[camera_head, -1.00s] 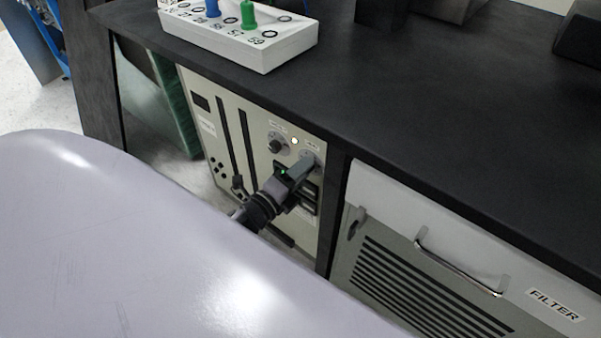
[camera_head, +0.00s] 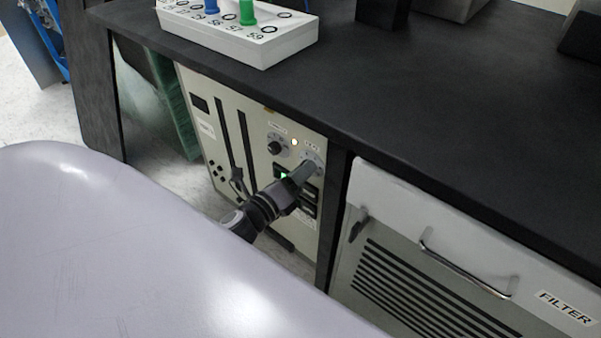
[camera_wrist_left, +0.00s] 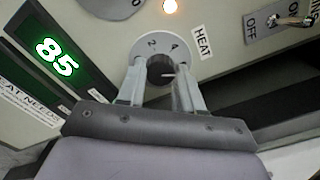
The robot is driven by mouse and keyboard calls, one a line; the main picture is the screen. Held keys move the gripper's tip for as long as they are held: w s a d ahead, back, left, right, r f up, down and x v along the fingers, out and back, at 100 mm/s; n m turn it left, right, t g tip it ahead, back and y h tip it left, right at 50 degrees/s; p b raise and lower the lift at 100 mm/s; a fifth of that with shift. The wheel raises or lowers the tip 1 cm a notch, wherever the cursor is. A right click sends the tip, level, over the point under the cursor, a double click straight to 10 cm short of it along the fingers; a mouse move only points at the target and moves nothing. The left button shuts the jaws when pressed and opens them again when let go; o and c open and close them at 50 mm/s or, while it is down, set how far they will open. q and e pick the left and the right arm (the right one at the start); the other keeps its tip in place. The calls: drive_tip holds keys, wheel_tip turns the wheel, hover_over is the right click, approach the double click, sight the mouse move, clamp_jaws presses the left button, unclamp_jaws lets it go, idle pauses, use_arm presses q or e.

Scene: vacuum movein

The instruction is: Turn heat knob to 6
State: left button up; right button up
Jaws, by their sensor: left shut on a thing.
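The heat knob (camera_wrist_left: 160,67) is a dark round knob on a light grey dial (camera_wrist_left: 145,44) with the numbers 2 and 4 showing, beside a HEAT label (camera_wrist_left: 202,42). My left gripper (camera_wrist_left: 162,82) is shut on the knob, one finger on each side; the fingers hide part of the dial, and no 6 can be read. In the head view my left gripper (camera_head: 308,168) reaches the dial (camera_head: 314,157) at the upper right of the cabinet's front panel (camera_head: 208,105). My right gripper is not in view.
A second knob (camera_head: 274,148) and a glowing lamp (camera_head: 294,142) sit left of the dial. A green display (camera_wrist_left: 55,58) reads 85. An OFF toggle switch (camera_wrist_left: 296,21) is on the right. The black countertop (camera_head: 400,110) overhangs the panel, with a white rack (camera_head: 265,45) on it.

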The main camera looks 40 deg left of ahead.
use_arm(q)
drive_tip(key=o, duration=1)
drive_tip(key=shift+o, duration=0.2)
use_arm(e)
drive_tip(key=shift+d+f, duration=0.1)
use_arm(q)
drive_tip(key=s, duration=0.7)
drive_tip(key=shift+a+p, duration=0.25)
drive_tip(key=shift+p, duration=0.05)
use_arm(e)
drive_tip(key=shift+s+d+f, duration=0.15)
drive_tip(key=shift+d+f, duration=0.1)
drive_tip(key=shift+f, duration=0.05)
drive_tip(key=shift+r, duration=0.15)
